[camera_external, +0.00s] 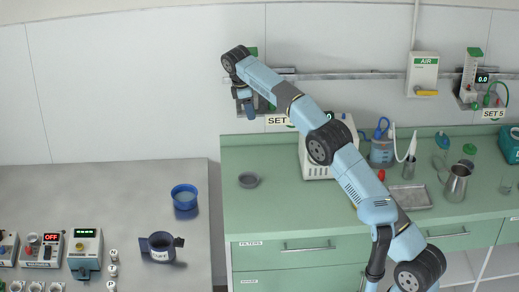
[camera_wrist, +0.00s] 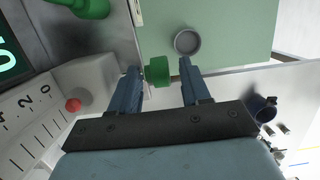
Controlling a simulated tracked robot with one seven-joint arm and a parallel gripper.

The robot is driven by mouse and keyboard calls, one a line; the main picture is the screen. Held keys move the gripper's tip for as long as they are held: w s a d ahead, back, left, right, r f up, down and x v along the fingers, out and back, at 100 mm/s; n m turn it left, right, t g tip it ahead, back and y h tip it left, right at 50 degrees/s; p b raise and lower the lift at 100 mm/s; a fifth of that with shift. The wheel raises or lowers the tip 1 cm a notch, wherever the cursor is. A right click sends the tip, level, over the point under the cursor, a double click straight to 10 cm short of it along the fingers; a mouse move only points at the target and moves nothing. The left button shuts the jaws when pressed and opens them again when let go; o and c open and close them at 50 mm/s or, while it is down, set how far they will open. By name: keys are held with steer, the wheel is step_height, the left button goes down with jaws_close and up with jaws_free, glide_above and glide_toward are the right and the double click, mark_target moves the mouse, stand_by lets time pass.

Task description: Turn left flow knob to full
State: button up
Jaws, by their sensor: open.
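The left flowmeter hangs on the wall rail and is mostly hidden behind my arm in the external view; its green top (camera_external: 253,51) shows, with a partly covered SET sign (camera_external: 278,120) below. In the wrist view its green knob (camera_wrist: 158,71) appears between the two fingers of my gripper (camera_wrist: 162,84). The gripper is open, with a gap visible on each side of the knob. Whether the fingertips reach past the knob is hard to tell. A scale with a red ball (camera_wrist: 73,105) and part of a green digital display (camera_wrist: 9,55) are at the left.
A second flowmeter (camera_external: 470,74) reading 0.0, signed SET 5, hangs at right. An AIR box (camera_external: 422,73) is on the rail. The green counter (camera_external: 290,208) below holds a grey bowl (camera_external: 249,180), a jug (camera_external: 456,183) and a tray. A grey table (camera_external: 100,187) stands left.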

steer(key=y, duration=0.2)
steer(key=d+y, duration=0.1)
steer(key=y, duration=0.1)
steer(key=shift+r, duration=0.1)
steer(key=shift+d+y, duration=0.2)
steer(key=shift+y, duration=1.3)
steer(key=v, duration=1.4)
steer(key=s+d+r+m+t, duration=0.1)
steer(key=s+d+r+m, duration=0.1)
steer(key=d, duration=0.7)
steer(key=s+d+r+m+t+h, duration=0.1)
steer(key=s+d+r+m, duration=0.2)
steer(key=s+d, duration=0.4)
steer(key=shift+d+m, duration=0.6)
steer(key=shift+d, duration=0.25)
steer(key=w+a+f+n+g+y, duration=0.1)
steer(key=w+a+f+n, duration=0.3)
steer(key=a, duration=0.5)
steer(key=w+a+f+n+g, duration=0.1)
steer(key=w+a+n, duration=0.1)
steer(key=w+a, duration=0.5)
steer(key=x, duration=0.5)
steer(key=s+a+x, duration=0.1)
steer(key=x, duration=0.4)
steer(key=s+x, duration=0.1)
steer(key=x, duration=0.4)
steer(key=shift+a+r, duration=0.2)
steer(key=shift+r, duration=0.1)
